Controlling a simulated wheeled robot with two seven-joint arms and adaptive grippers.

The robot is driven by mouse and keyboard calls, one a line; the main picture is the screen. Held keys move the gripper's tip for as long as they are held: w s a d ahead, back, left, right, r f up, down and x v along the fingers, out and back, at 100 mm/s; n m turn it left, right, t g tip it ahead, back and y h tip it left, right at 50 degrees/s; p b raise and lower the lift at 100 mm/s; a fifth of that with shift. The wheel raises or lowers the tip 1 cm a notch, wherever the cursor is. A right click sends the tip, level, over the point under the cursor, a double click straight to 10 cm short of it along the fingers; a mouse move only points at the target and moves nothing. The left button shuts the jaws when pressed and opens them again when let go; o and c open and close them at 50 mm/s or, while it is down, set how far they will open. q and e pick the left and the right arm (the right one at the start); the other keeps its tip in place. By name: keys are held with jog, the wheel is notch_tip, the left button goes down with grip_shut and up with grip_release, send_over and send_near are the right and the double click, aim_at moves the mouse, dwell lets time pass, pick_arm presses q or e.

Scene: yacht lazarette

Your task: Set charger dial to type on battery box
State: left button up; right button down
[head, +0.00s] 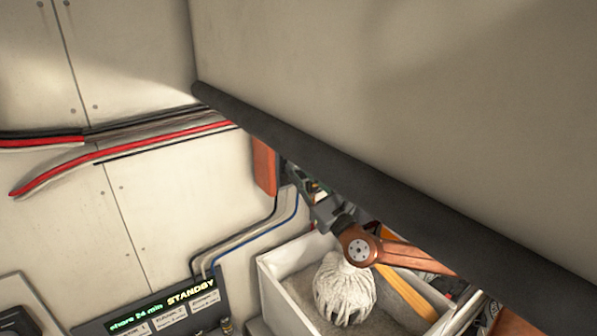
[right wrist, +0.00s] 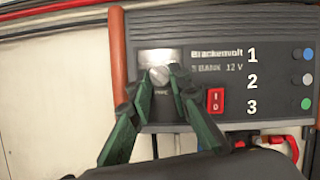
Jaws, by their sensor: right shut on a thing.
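My right gripper (right wrist: 162,84) is shut on the dial, a green finger on each side; the dial's pointer and markings cannot be read. In the head view, an orange end cap (head: 265,165) of the charger shows, the rest hidden behind a panel. My right gripper (head: 316,195) is there, partly covered. The left gripper is out of view. I cannot identify a battery box.
A red rocker switch (right wrist: 215,100) is close right of the gripper. A beige panel with a black padded edge (head: 400,200) blocks much of the head view. Below are a white bin (head: 275,290) holding a mop head (head: 345,290) and a display reading STANDBY (head: 150,308).

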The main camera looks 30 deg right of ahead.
jog(key=shift+m, duration=0.4)
jog(key=m+h+b, duration=0.1)
jog(key=m+h, duration=0.1)
jog(key=m, duration=0.2)
jog(key=shift+a, duration=0.15)
jog(key=m+h, duration=0.2)
jog(key=m, duration=0.1)
jog(key=m+g+h+p, duration=0.1)
jog(key=m+h, duration=0.1)
jog(key=m, duration=0.2)
jog(key=shift+a+r+m, duration=0.15)
jog(key=shift+a+m, duration=0.05)
jog(key=shift+m, duration=0.1)
jog(key=shift+m+h, duration=0.3)
jog(key=c, duration=1.8)
grip_release()
jog(key=v, duration=0.7)
jog(key=shift+s, duration=0.25)
jog(key=shift+d, duration=0.1)
